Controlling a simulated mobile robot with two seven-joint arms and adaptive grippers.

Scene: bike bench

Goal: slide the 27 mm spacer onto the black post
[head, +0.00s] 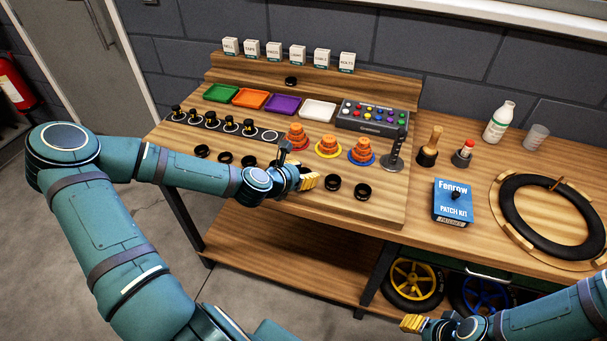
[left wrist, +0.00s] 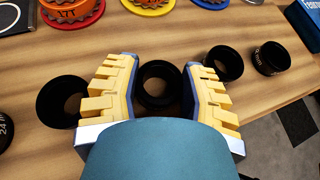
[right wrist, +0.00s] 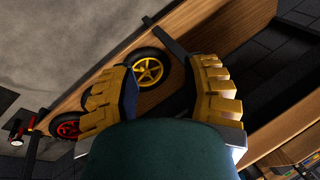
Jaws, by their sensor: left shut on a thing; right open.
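My left gripper (head: 308,182) is over the front of the bench. In the left wrist view its yellow fingers (left wrist: 162,92) are shut on a black spacer ring (left wrist: 160,86); its size mark cannot be read. The black post (head: 397,146) stands upright on a round grey base, to the right of the gripper and behind it. Nothing can be seen around the post. Other black spacers lie to the right (head: 333,181) and left (head: 225,157) of the gripper. My right gripper (right wrist: 165,82) is open and empty, low in front of the bench (head: 412,324).
A blue patch kit box (head: 452,203), a wooden-handled tool (head: 429,147) and a tyre (head: 550,217) are further right. Coloured trays (head: 283,104) are behind.

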